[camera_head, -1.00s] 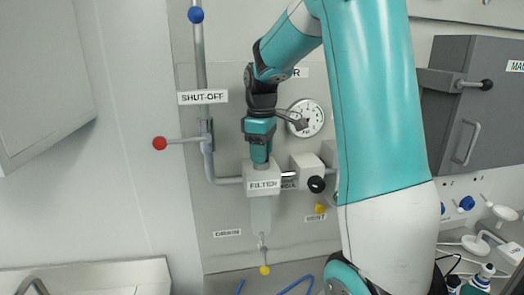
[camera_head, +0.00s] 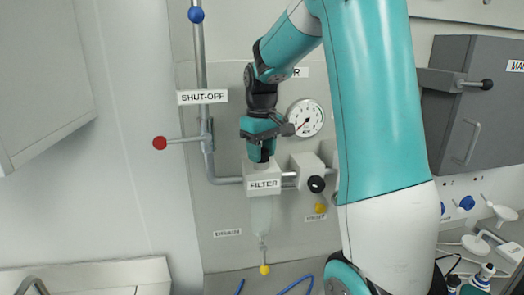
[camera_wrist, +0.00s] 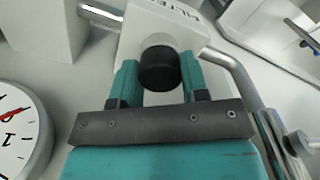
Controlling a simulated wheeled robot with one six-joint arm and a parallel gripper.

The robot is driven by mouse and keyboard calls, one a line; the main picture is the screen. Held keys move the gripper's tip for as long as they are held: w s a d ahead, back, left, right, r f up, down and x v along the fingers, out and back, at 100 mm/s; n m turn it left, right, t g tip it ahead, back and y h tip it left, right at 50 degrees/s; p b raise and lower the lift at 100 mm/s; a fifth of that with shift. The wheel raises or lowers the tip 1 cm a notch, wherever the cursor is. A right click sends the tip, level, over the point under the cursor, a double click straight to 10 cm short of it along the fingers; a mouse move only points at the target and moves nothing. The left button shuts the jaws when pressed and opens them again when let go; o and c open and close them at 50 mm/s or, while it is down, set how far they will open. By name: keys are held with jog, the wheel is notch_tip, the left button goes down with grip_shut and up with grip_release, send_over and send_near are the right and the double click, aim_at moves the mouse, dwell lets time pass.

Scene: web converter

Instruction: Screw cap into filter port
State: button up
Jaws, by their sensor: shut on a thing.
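The filter (camera_head: 262,176) is a white block labelled FILTER with a clear bowl (camera_head: 260,215) below, fixed to the wall panel. My gripper (camera_head: 262,158) points down at the top of this block. In the wrist view my gripper (camera_wrist: 160,82) has its two teal fingers on either side of a black round cap (camera_wrist: 160,72), shut on it. The cap sits at the short pale filter port (camera_wrist: 158,42) on the block (camera_wrist: 150,22), in line with it. How deep the thread is engaged cannot be seen.
A pressure gauge (camera_head: 306,117) is close right of my gripper, and a white box with a black knob (camera_head: 316,184) is right of the filter. A grey pipe with a red-ended shut-off lever (camera_head: 160,143) is at left. A yellow drain knob (camera_head: 264,269) hangs below.

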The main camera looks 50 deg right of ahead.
jog(key=m, duration=0.4)
jog(key=o, duration=1)
jog(key=n, duration=0.4)
jog(key=n, duration=0.4)
